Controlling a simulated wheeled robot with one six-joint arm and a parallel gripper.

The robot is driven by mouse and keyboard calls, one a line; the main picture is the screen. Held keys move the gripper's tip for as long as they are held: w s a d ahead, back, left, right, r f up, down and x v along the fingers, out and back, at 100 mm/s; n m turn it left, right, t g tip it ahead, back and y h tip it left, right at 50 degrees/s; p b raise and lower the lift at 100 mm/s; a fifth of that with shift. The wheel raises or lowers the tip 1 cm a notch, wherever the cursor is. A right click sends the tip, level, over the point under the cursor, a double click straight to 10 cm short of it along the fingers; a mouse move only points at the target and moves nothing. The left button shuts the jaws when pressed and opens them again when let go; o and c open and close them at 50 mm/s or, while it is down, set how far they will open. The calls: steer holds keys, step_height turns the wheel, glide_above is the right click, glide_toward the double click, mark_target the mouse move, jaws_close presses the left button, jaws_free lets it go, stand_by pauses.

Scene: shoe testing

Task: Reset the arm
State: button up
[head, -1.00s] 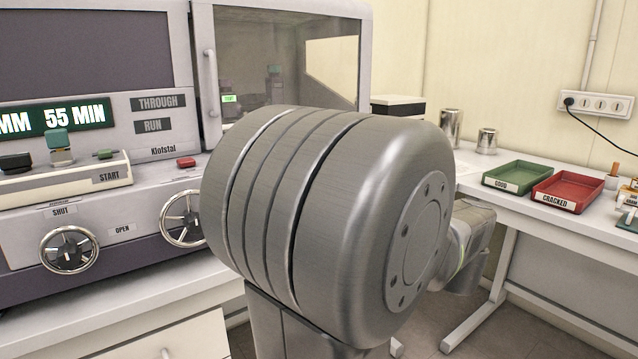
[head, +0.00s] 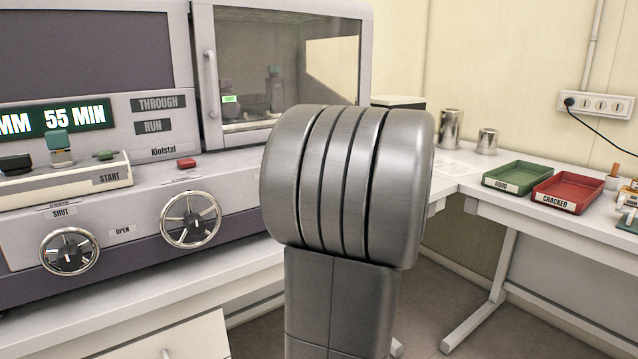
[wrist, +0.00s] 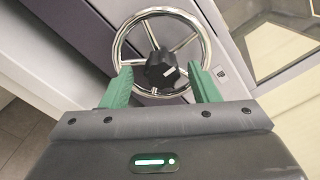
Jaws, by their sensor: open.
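My gripper (wrist: 160,86) shows in the wrist view with its two green fingers apart, open and empty. Beyond the fingers is a chrome handwheel with a black hub (wrist: 162,70); the fingertips overlap its lower rim in the picture, and I cannot tell whether they touch it. In the head view my arm's large grey joint stands upright in the middle, and my gripper is hidden there.
The grey test machine (head: 150,148) with two handwheels, left (head: 69,252) and right (head: 190,220), fills the left side. A green tray (head: 517,178) and a red tray (head: 567,193) sit on the right bench, with metal cups (head: 451,128) behind. Floor shows between the benches.

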steer(key=s+m+p, duration=0.1)
steer(key=m+p, duration=0.2)
steer(key=p, duration=0.2)
steer(key=s+d+m+p, duration=0.1)
steer(key=m+p, duration=0.3)
steer(key=p, duration=0.2)
steer(key=s+d+m+p, duration=0.1)
steer(key=m+p, duration=0.3)
steer(key=p, duration=0.1)
steer(key=shift+d+r, duration=0.1)
steer(key=shift+d, duration=0.05)
stand_by(0.4)
stand_by(0.3)
